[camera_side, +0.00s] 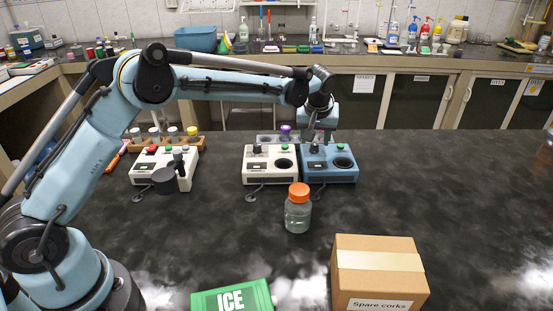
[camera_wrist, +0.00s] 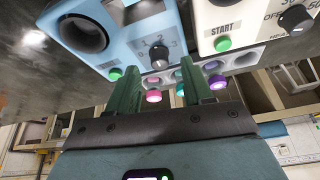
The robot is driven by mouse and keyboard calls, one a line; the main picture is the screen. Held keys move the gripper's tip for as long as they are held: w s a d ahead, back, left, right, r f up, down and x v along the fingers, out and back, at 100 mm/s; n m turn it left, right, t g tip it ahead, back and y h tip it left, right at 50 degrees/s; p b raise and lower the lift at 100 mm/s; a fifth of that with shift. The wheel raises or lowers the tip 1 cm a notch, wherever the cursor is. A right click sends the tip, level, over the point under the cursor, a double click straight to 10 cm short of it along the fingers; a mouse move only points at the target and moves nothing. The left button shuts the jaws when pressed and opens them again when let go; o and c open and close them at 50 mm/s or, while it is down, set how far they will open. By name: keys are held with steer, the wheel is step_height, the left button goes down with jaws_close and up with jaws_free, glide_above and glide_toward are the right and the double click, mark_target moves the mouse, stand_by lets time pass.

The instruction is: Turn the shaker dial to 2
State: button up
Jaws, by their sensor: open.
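The blue device (camera_side: 345,176) stands on the dark bench beside a white device. It also shows in the wrist view (camera_wrist: 112,40), with a round dark well, a green button and a small dark dial (camera_wrist: 158,54) with numbers printed around it, 1 and 2 among them. I cannot tell which number the dial points at. My gripper (camera_wrist: 158,68) is open, its two green fingers apart on either side of the dial in the wrist view. In the side view my gripper (camera_side: 314,140) hangs low over the dial side of the blue device. Contact with the dial cannot be made out.
The white device (camera_side: 268,172) stands close on the left. A rack with coloured caps (camera_wrist: 213,67) lies just behind. An orange-capped bottle (camera_side: 298,213), a spare corks box (camera_side: 380,270) and a green ice box (camera_side: 232,297) stand in front. The bench right of the blue device is clear.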

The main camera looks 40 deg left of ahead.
mark_target(314, 147)
steer(key=shift+x, duration=1.25)
steer(key=shift+c, duration=0.3)
jaws_close()
